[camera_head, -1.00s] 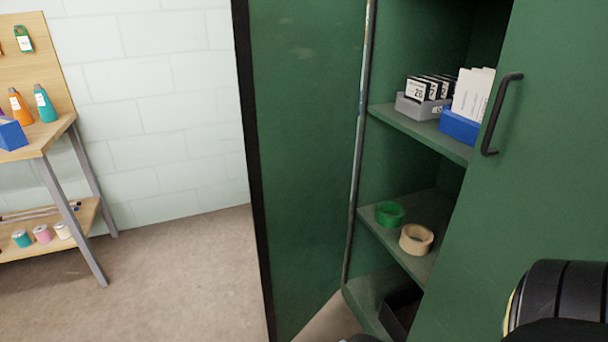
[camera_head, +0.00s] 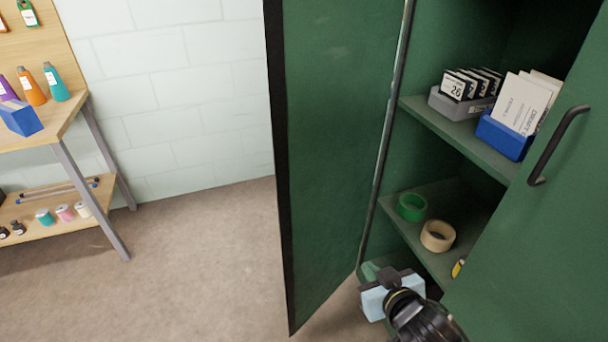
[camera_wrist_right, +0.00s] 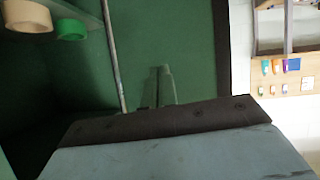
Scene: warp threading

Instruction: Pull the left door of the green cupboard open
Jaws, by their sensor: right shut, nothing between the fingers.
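The green cupboard's left door (camera_head: 335,150) stands swung wide open at the left of the cupboard (camera_head: 530,230). Its inner face shows, and its handle is hidden. My right gripper (camera_head: 370,271) is low in front of the cupboard opening, near the door's hinge side. Its fingers are shut with nothing between them. In the right wrist view the fingertips (camera_wrist_right: 160,85) appear against the green door panel (camera_wrist_right: 185,50); I cannot tell whether they touch it. My left gripper is not in view.
The right door (camera_head: 550,250) is closed, with a black handle (camera_head: 557,145). Shelves hold a grey card box (camera_head: 460,105), a blue box (camera_head: 503,138), green tape (camera_head: 411,207) and tan tape (camera_head: 437,236). A wooden rack (camera_head: 70,125) stands left; the floor between is clear.

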